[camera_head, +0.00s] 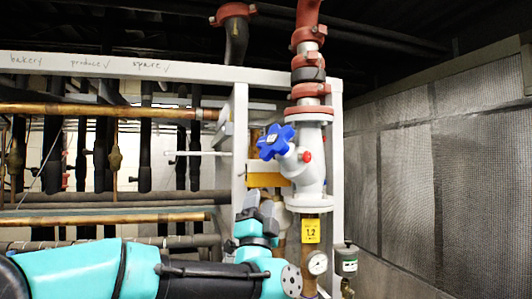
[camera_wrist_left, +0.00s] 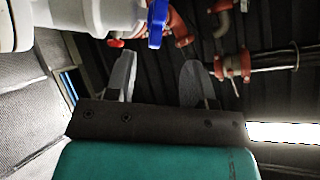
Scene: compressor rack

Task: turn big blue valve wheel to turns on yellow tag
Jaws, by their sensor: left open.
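The blue valve wheel (camera_head: 275,142) is a lobed handwheel on the left side of a white valve body (camera_head: 312,170). A yellow tag (camera_head: 311,231) hangs on the pipe below the valve and seems to read 1.2. My left gripper (camera_head: 259,204) is below the wheel, apart from it, with its grey fingers pointing up. In the left wrist view my left gripper (camera_wrist_left: 160,76) is open with nothing between its fingers. The blue wheel (camera_wrist_left: 158,22) shows edge-on beyond the fingertips, beside the white valve body (camera_wrist_left: 95,15). My right gripper is not in view.
A white frame post (camera_head: 239,145) stands left of the wheel. A yellow block (camera_head: 265,180) sits behind, between wheel and gripper. A round gauge (camera_head: 317,263) is under the tag. Copper and black pipes fill the left; a mesh wall (camera_head: 430,170) is at right.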

